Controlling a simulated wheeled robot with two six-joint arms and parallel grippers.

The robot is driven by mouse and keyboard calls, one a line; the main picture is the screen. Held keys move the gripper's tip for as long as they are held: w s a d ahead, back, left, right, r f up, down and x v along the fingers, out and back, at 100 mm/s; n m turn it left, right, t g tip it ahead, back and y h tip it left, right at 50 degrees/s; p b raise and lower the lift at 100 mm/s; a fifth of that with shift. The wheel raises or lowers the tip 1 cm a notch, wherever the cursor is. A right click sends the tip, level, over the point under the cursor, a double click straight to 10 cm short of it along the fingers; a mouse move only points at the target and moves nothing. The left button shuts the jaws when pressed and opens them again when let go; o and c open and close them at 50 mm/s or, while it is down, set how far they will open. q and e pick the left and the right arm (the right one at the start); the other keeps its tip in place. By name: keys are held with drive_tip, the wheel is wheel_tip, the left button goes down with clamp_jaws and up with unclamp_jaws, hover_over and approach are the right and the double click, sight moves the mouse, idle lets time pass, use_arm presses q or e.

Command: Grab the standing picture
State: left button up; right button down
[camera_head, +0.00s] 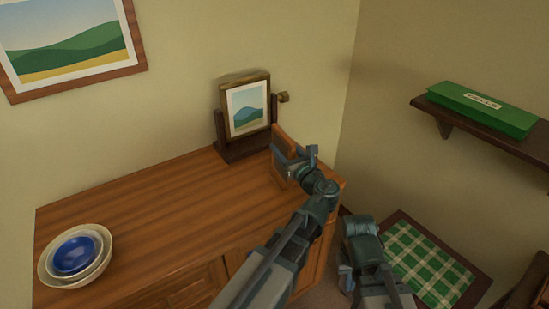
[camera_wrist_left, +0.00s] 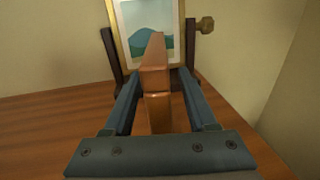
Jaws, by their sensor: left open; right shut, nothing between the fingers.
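An upright brown wooden piece (camera_head: 281,151), seen nearly edge-on, stands near the right end of the wooden cabinet top; it looks like a standing picture frame, but its face cannot be made out. My left gripper (camera_head: 298,160) is open at it. In the left wrist view the wooden piece (camera_wrist_left: 155,80) rises between the two fingers of my left gripper (camera_wrist_left: 160,85), with a finger on each side. Just behind it a picture of a blue mountain (camera_head: 247,107) stands in a dark stand with a brass knob. My right gripper (camera_head: 346,278) is shut and empty, low beside the cabinet.
The cabinet top (camera_head: 150,205) is clear in the middle. Nested bowls (camera_head: 103,262), the inner one blue, sit at its left front. A wall shelf (camera_head: 475,122) holds a green box (camera_head: 485,108). A green checked cloth (camera_head: 425,262) lies lower right.

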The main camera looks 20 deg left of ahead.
use_arm(q)
drive_tip(key=shift+w+a, duration=0.4)
drive_tip(key=shift+s+d+r, duration=0.1)
drive_tip(key=shift+d, duration=0.05)
drive_tip(key=shift+c, duration=0.6)
clamp_jaws()
idle(0.4)
